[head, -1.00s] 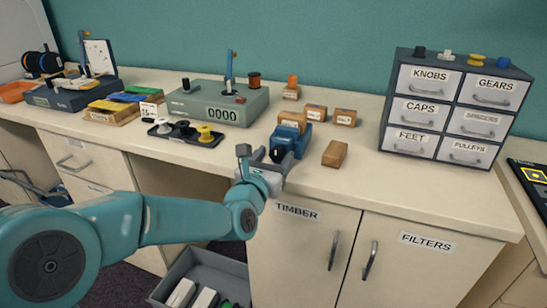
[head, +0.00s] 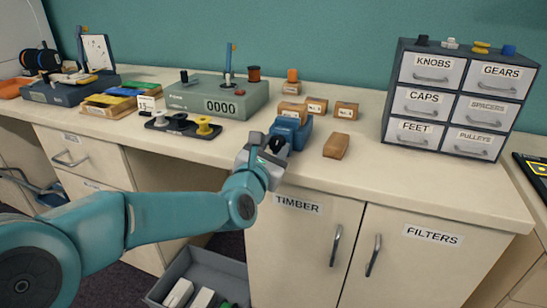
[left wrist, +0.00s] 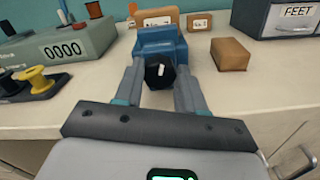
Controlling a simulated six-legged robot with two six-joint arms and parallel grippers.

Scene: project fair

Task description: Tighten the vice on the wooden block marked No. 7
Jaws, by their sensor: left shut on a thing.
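The blue vice (head: 296,131) stands near the front edge of the worktop. In the left wrist view the vice (left wrist: 160,42) is straight ahead, with its black knob (left wrist: 160,72) facing me; a white mark shows on the knob. My left gripper (head: 270,148) is at the front of the vice. In the left wrist view its fingers (left wrist: 160,78) are shut on the knob, one on each side. A wooden block (head: 293,110) shows at the top of the vice; its number is not readable, and I cannot tell how firmly the jaws touch it. My right gripper is not in view.
Other wooden blocks stand behind the vice (head: 346,110), and a plain one (head: 336,146) lies to its right. A grey counter box (head: 218,99) and a black spool tray (head: 184,125) are to the left. A labelled drawer cabinet (head: 450,100) stands right.

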